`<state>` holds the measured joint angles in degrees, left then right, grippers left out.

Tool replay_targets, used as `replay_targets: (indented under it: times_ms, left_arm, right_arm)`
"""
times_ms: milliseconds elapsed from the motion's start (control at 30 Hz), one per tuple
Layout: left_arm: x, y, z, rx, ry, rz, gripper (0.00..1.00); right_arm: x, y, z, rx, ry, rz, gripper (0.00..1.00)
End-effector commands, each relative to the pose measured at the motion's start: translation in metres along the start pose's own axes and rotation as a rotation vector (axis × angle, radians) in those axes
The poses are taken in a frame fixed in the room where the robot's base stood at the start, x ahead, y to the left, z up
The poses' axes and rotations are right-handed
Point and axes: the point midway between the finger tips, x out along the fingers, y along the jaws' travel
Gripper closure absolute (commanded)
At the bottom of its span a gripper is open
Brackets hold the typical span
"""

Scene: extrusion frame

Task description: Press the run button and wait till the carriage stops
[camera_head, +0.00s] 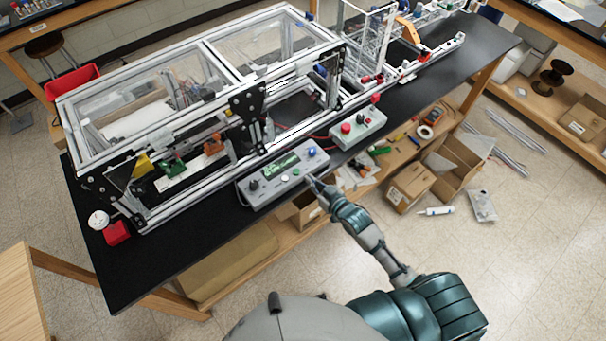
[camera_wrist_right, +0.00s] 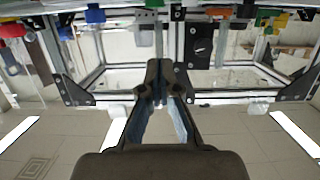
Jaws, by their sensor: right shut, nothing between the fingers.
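A grey control box (camera_head: 262,195) with a small green display and several knobs and buttons sits at the table's front edge. The run button cannot be told for certain among them. My right gripper (camera_head: 313,182) is shut and empty, its tip close to the right end of that box; whether it touches cannot be told. In the right wrist view the shut fingers (camera_wrist_right: 165,78) point at the aluminium frame. A black carriage plate (camera_head: 248,104) is on the front of the extrusion frame (camera_head: 180,125), near its middle. My left gripper is not in view.
A second box (camera_head: 372,128) with a red button stands to the right on the black table (camera_head: 160,262). The table's front-left strip is clear.

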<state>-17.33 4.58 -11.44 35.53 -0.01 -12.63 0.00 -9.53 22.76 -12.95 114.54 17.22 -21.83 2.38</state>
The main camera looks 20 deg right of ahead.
Motion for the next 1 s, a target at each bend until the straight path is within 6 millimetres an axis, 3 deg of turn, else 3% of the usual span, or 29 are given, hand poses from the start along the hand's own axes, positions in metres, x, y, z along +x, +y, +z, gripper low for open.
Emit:
replay_targets:
  times_ms: [233, 833, 933, 1000]
  left_arm:
    - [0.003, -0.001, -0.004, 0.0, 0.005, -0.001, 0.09]
    - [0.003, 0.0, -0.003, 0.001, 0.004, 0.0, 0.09]
    - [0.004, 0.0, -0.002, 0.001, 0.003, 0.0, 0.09]
    - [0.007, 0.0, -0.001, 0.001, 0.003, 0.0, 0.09]
  right_arm:
    - [-0.024, 0.001, -0.002, -0.002, 0.002, 0.001, 1.0]
    - [-0.025, 0.001, -0.003, -0.002, 0.004, 0.001, 1.0]
    - [-0.023, 0.004, 0.011, 0.002, -0.016, 0.011, 1.0]
    - [-0.018, 0.01, 0.037, 0.008, -0.056, 0.029, 1.0]
